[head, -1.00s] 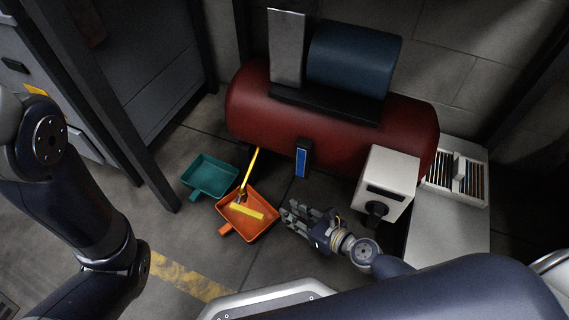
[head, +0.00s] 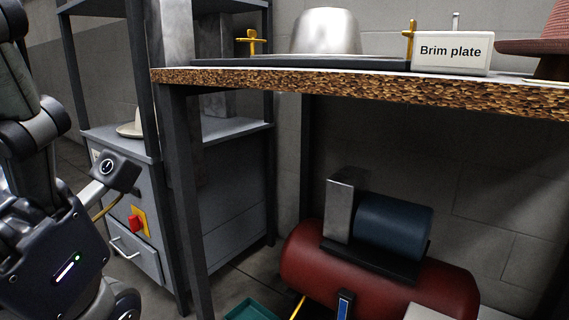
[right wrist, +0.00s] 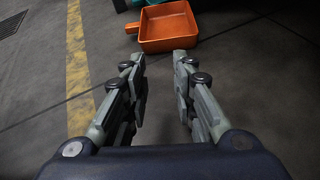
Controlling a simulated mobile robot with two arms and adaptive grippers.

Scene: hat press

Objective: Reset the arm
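My right gripper (right wrist: 160,95) is open in the right wrist view, its two fingers apart with only bare floor between them. An orange dustpan (right wrist: 168,30) lies on the floor beyond the fingertips, apart from them. I see nothing inside it. My right arm and gripper are outside the head view. Part of my left arm (head: 50,250) shows at the left edge of the head view. I cannot make out the left gripper's fingers there.
A workbench (head: 380,85) crosses the head view, bearing a metal hat form (head: 325,32), a "Brim plate" sign (head: 450,52) and a reddish hat (head: 535,47). Below are a red tank (head: 380,275) and a teal pan (head: 255,311). A grey cabinet (head: 225,205) stands left.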

